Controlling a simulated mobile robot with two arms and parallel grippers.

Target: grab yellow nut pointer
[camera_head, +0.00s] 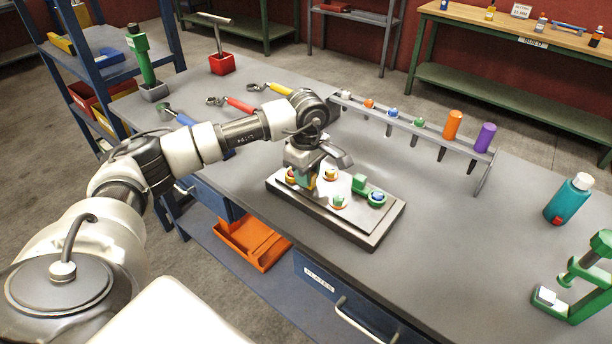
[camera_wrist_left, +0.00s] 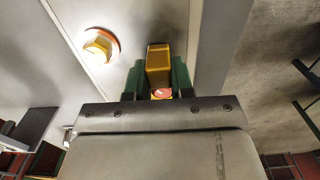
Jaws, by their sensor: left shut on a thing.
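My left gripper (camera_head: 307,182) is low over the left part of the grey plate (camera_head: 375,231) on the workbench. In the left wrist view its green fingers (camera_wrist_left: 158,78) are shut on a yellow block-like pointer (camera_wrist_left: 158,60), one finger on each side. A small orange and pale round piece (camera_wrist_left: 161,93) shows just below the pointer; I cannot tell whether they touch. Another yellow nut piece (camera_wrist_left: 97,46) sits on an orange ring on the plate, apart from the gripper; it shows in the head view (camera_head: 330,174) too. My right gripper is not in view.
A metal rack (camera_head: 408,125) with several coloured handles stands behind. A teal bottle (camera_head: 568,200) and green clamp (camera_head: 585,280) stand right. Bench between is clear.

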